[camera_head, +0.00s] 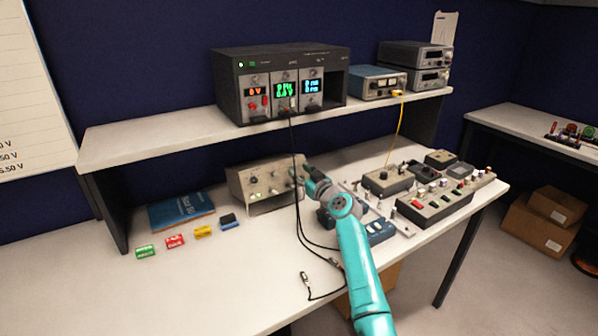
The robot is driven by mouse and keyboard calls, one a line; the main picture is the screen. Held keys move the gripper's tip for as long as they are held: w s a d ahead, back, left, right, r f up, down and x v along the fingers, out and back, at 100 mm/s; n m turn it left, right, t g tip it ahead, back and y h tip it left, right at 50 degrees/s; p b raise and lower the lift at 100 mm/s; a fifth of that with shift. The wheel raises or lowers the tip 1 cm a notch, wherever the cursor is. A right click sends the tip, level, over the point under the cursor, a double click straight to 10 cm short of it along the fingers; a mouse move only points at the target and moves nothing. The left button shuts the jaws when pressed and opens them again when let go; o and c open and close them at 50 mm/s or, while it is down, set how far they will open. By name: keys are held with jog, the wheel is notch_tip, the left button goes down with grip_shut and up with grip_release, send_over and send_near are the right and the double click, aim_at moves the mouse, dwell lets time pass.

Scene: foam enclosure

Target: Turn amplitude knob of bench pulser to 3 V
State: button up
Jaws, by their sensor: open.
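A beige box with several small knobs on its sloped front, which looks like the bench pulser (258,187), stands on the bench below the shelf. Its markings are too small to read, so I cannot tell which knob sets amplitude. My gripper (303,177) is at the right end of this box, with its dark fingers close to the front panel. The gripper is open. I cannot tell whether the fingers touch or surround a knob. My teal arm comes from the lower right, and the gripper hides the box's right end.
A dark instrument rack (283,82) with red, green and blue displays stands on the shelf (170,130). Black cables (298,200) hang beside my gripper. Several knobbed boxes crowd the bench right of my arm.

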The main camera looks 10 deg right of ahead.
jog(key=shift+w+a, duration=0.2)
jog(key=shift+w, duration=0.4)
jog(key=shift+c, duration=0.3)
grip_shut()
jog(key=shift+m+h, duration=0.3)
jog(key=shift+m, duration=0.1)
jog(key=m+h, duration=0.1)
jog(key=m, duration=0.2)
jog(key=m+h, duration=0.1)
jog(key=m, duration=0.1)
jog(key=shift+a+m, duration=0.2)
jog(key=shift+m, duration=0.2)
jog(key=m+h, duration=0.1)
jog(key=m, duration=0.2)
jog(key=m+h, duration=0.2)
jog(key=m, duration=0.1)
jog(key=shift+r, duration=0.1)
jog(key=m+g, duration=0.1)
jog(key=m, duration=0.2)
jog(key=m+g+h, duration=0.1)
jog(key=m, duration=0.2)
jog(key=shift+a+r, duration=0.1)
jog(key=shift+r, duration=0.05)
jog(key=shift+m+g+h, duration=0.3)
jog(key=shift+m+g, duration=0.5)
jog(key=shift+m, duration=1.3)
